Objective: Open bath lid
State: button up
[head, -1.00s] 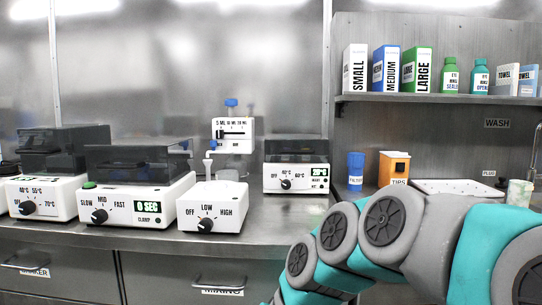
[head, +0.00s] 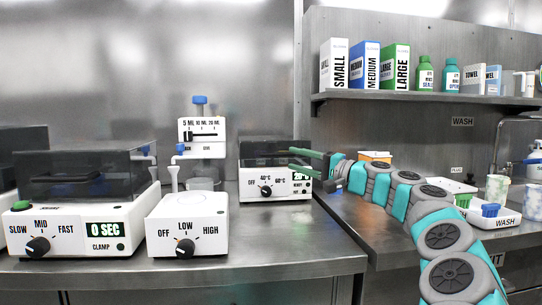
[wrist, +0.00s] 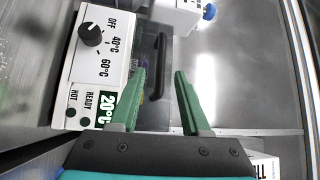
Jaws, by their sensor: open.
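The bath (head: 265,189) is a white box with an OFF/40°C/60°C dial and a green display, on the bench at the back. Its dark see-through lid (head: 262,152) is closed. The bath fills the left and middle of the wrist view (wrist: 98,60), where the lid (wrist: 148,42) has a black bar handle (wrist: 160,68). My gripper (head: 290,158) is at the right part of the lid. In the wrist view my gripper (wrist: 160,72) has two green fingers apart, with the handle between or just beyond the tips; contact cannot be told.
A white stirrer (head: 187,222) and a shaker (head: 85,225) with a dark lid stand in front and left of the bath. A dispenser (head: 202,128) stands behind the stirrer. A shelf (head: 420,97) with boxes hangs at right. The bench front is clear.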

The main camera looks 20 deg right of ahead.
aim_at(281, 155)
jog(key=x, duration=0.6)
jog(key=shift+w+a, duration=0.2)
jog(key=shift+a, duration=0.1)
jog(key=shift+c, duration=0.2)
grip_shut()
dwell(1.0)
